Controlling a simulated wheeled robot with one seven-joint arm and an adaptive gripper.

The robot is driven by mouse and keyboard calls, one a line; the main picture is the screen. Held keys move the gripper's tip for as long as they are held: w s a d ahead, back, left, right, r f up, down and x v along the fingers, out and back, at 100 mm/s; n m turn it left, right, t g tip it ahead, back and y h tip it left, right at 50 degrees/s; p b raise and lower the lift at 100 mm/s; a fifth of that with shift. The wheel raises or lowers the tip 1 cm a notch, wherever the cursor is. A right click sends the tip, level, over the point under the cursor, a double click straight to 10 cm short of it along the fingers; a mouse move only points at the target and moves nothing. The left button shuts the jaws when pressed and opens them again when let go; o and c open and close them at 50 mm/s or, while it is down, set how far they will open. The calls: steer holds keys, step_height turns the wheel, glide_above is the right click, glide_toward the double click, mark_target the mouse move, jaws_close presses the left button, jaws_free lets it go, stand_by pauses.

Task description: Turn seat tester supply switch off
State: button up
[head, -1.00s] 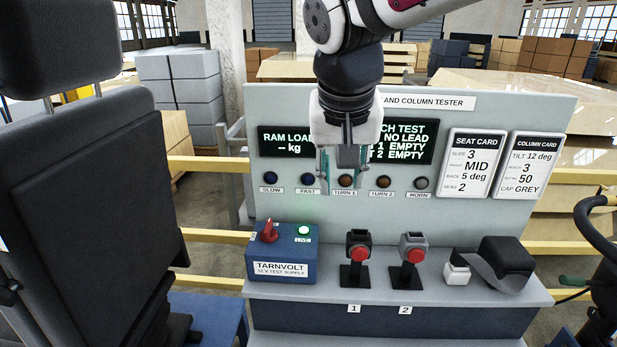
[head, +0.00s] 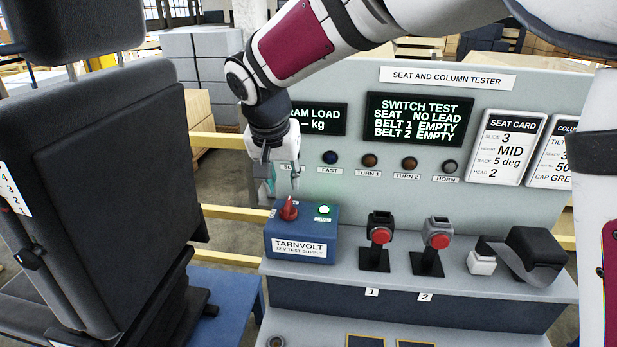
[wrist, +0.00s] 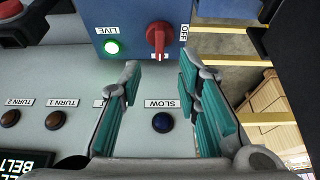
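The blue Tarnvolt 12V test supply box (head: 300,246) stands on the left end of the tester's shelf. Its red rotary switch (head: 289,208) is on top, beside a lit green LIVE lamp (head: 323,209). In the wrist view the red switch (wrist: 159,40) shows upside down, with the OFF label to its right; its handle does not point at OFF. My gripper (head: 283,188) is just above and behind the switch, fingers pointing down. In the wrist view its teal fingers (wrist: 160,110) are apart and empty, with the panel's SLOW lamp between them.
The tester panel (head: 340,185) rises behind the box. Two red-button buckle stands (head: 380,236) and a black cap (head: 530,255) stand to the right on the shelf. A black seat (head: 115,190) is close on the left. Yellow rails run behind.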

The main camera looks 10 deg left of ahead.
mark_target(288, 203)
steer(key=x, duration=0.8)
steer(key=shift+w+f+p, duration=0.1)
steer(key=shift+p, duration=0.25)
jaws_close()
